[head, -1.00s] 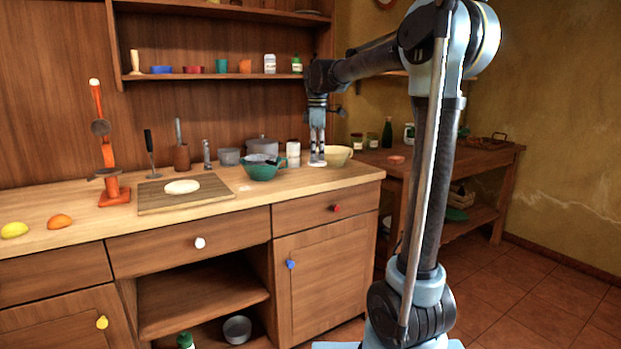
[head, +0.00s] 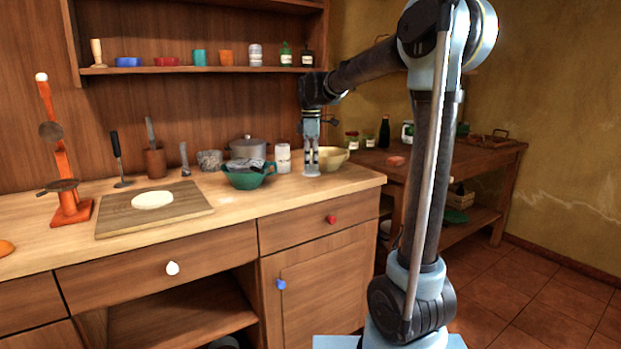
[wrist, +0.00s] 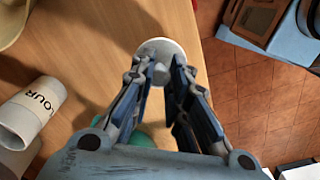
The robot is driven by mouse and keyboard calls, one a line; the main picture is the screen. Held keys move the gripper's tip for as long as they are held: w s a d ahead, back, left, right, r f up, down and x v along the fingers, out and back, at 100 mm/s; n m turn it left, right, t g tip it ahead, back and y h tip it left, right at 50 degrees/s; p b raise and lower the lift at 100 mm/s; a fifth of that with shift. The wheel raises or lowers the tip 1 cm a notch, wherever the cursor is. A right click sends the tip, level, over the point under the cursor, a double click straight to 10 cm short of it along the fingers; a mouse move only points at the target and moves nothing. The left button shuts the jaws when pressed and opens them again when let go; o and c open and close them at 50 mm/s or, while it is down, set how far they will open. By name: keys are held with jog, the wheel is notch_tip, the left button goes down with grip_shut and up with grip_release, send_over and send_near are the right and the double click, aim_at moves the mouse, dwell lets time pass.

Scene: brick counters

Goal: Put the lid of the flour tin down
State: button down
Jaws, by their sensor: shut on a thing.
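My gripper (head: 311,168) points down over the right end of the counter, its fingers shut on the white lid (head: 311,175). The lid is a small round disc, held flat. In the wrist view the lid (wrist: 158,46) shows beyond my fingertips (wrist: 162,74), close to the counter's edge. I cannot tell whether it touches the wood. The white flour tin (head: 283,158) stands left of and behind my gripper. In the wrist view the tin (wrist: 32,112) shows part of its lettering at the left.
A green bowl (head: 249,179) stands left of my gripper, and a cream bowl (head: 334,160) just behind it to the right. A grey pot (head: 248,148) is behind. The wooden counter (head: 285,192) is bare in front. Its right edge is near.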

aim_at(311, 172)
jog(key=shift+f, duration=2.35)
jog(key=c, duration=1.6)
grip_release()
jog(key=shift+f, duration=0.1)
jog(key=shift+o, duration=0.2)
